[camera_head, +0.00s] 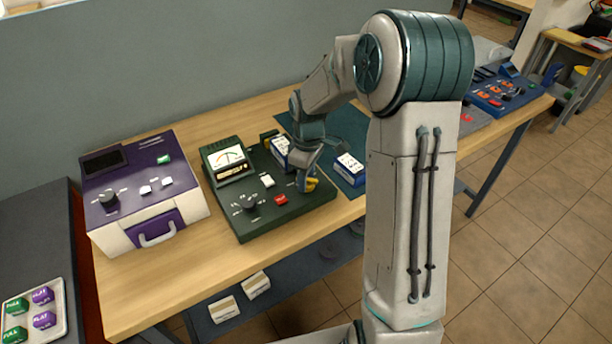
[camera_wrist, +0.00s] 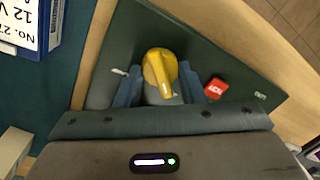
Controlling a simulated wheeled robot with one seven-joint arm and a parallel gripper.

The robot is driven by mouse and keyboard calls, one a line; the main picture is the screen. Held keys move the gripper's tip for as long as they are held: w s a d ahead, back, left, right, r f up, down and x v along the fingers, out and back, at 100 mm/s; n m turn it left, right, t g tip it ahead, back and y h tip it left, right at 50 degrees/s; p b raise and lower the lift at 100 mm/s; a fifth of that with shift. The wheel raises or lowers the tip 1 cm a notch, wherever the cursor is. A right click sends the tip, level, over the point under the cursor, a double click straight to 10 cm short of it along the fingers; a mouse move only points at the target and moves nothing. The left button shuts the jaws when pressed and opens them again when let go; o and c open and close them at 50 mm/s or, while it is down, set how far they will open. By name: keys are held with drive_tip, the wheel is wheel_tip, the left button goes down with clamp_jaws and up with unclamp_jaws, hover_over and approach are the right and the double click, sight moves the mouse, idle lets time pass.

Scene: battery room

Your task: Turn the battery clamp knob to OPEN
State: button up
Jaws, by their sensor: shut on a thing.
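The yellow clamp knob (camera_wrist: 158,68) sits on the dark green tester panel (camera_wrist: 225,60). In the head view, the knob (camera_head: 312,184) shows only partly at the panel's right side, below my gripper (camera_head: 304,178). In the wrist view, the fingers of my gripper (camera_wrist: 159,84) stand on either side of the knob and are shut on it. The knob's pointer end leans to the lower right in that view. Small pale marks lie near the knob, but I cannot read them. Part of the knob's base is hidden by the gripper.
A red button (camera_wrist: 215,88) is close to the right finger. A blue-and-white battery (camera_wrist: 30,30) stands left of the panel in the wrist view; another battery (camera_head: 349,168) is on the dark mat. A purple-and-white device (camera_head: 145,190) stands left on the wooden bench (camera_head: 150,290).

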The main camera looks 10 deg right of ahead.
drive_tip(key=shift+r, duration=0.1)
idle(0.3)
drive_tip(key=o, duration=0.7)
drive_tip(key=r, duration=1.3)
drive_tip(key=shift+w+d+r+b, duration=0.3)
drive_tip(key=shift+w+r, duration=0.1)
drive_tip(key=shift+s, duration=0.1)
drive_tip(key=s+m+t, duration=0.1)
drive_tip(key=s+m, duration=0.2)
drive_tip(key=s, duration=0.4)
drive_tip(key=s+m+t, duration=0.1)
drive_tip(key=s+m, duration=0.3)
drive_tip(key=s, duration=0.4)
drive_tip(key=s+f+m+t, duration=0.1)
drive_tip(key=s+m, duration=0.2)
drive_tip(key=s, duration=0.5)
drive_tip(key=shift+t, duration=0.3)
